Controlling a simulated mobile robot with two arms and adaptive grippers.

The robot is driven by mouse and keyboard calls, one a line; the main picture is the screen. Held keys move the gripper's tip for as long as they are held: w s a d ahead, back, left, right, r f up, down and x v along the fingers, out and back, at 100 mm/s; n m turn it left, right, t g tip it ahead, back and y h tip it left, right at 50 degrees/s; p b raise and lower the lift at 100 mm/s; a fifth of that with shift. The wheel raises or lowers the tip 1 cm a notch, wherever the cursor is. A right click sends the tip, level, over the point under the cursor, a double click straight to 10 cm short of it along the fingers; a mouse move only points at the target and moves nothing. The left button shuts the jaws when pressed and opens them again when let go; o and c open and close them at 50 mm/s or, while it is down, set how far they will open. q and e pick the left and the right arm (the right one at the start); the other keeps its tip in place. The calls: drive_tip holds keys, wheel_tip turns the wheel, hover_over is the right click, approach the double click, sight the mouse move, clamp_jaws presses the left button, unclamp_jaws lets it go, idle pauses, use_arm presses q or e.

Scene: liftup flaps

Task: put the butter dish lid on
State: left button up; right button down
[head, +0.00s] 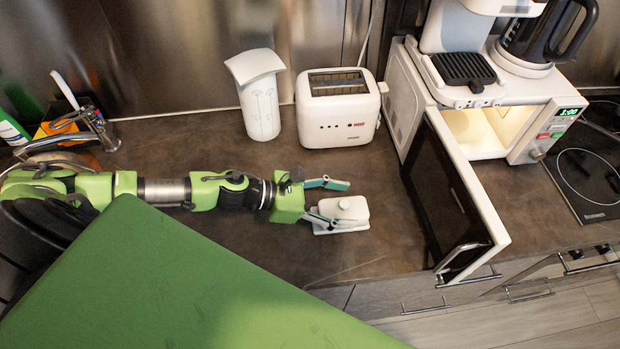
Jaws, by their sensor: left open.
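The white butter dish (327,231) stands on the dark counter, just past the end of my left arm. Its white lid (355,210), with a small knob on top, rests over the dish; I cannot tell whether it is fully seated. My left gripper (340,204) is open and empty at the lid's left side. Its upper finger lies behind the lid, apart from it. Its lower finger overlaps the left part of the lid and dish in the picture; contact is unclear. My right gripper is out of view.
A white toaster (338,121) and a paper towel roll (259,108) stand behind. At right, the microwave (540,125) has its door (437,195) open over the counter. A sink tap (98,125) is at left. Counter right of the dish is clear up to the door.

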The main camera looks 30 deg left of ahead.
sight(339, 205)
use_arm(q)
drive_tip(key=b+v, duration=0.3)
drive_tip(key=v, duration=0.3)
drive_tip(key=shift+s+f, duration=0.15)
drive_tip(key=shift+f, duration=0.05)
drive_tip(key=shift+p+v, duration=0.45)
drive_tip(key=shift+v, duration=2.55)
drive_tip(key=shift+r, duration=0.15)
